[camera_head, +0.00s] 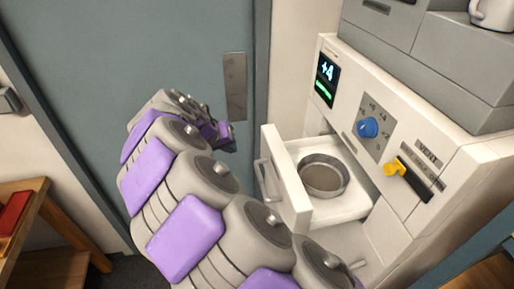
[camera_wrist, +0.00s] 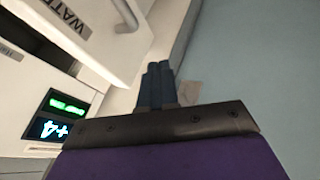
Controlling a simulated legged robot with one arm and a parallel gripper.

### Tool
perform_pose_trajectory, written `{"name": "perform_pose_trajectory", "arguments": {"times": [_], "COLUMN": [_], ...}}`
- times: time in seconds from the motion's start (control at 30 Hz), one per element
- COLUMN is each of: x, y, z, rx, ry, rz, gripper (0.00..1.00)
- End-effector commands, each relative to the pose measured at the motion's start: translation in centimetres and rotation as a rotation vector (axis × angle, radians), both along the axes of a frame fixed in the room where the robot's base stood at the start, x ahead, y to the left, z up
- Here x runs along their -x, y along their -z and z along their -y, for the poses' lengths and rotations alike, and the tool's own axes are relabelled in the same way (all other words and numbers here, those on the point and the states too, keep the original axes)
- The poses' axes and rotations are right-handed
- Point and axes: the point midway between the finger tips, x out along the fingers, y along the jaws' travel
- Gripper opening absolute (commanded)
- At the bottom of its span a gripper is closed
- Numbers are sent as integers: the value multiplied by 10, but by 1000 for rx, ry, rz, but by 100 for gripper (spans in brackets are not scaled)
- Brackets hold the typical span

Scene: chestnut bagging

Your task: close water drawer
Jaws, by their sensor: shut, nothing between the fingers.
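The white water drawer (camera_head: 296,185) stands pulled out of the machine in the head view, with a round metal-lined well (camera_head: 324,174) in it. Its front carries a grey bar handle (camera_head: 264,178). In the wrist view the drawer front (camera_wrist: 95,40) is at upper left with part of a "WATER" label, and the handle (camera_wrist: 128,14) is at the top. My gripper (camera_head: 228,138) is up and left of the drawer front in the head view, apart from it. In the wrist view its dark fingers (camera_wrist: 158,78) are together and empty, below the handle.
The white machine has a lit "+4" display (camera_head: 326,79), a blue knob (camera_head: 368,127) and a yellow lever (camera_head: 394,167) by a vent slot. A grey-blue door (camera_head: 180,50) is behind my arm. A wooden table (camera_head: 30,215) with a red item stands at left.

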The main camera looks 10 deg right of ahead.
Motion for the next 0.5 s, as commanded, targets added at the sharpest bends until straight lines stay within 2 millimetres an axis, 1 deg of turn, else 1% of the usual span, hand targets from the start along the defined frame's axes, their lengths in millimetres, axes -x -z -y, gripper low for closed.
{"name": "perform_pose_trajectory", "arguments": {"times": [0.07,0.17,0.5], "x": [-3,-7,-31], "y": [6,15,66], "z": [-1,4,35], "rx": [1,1,1], "ry": [-4,-3,-1], "rz": [0,-2,-2], "gripper": [0,0,0]}}
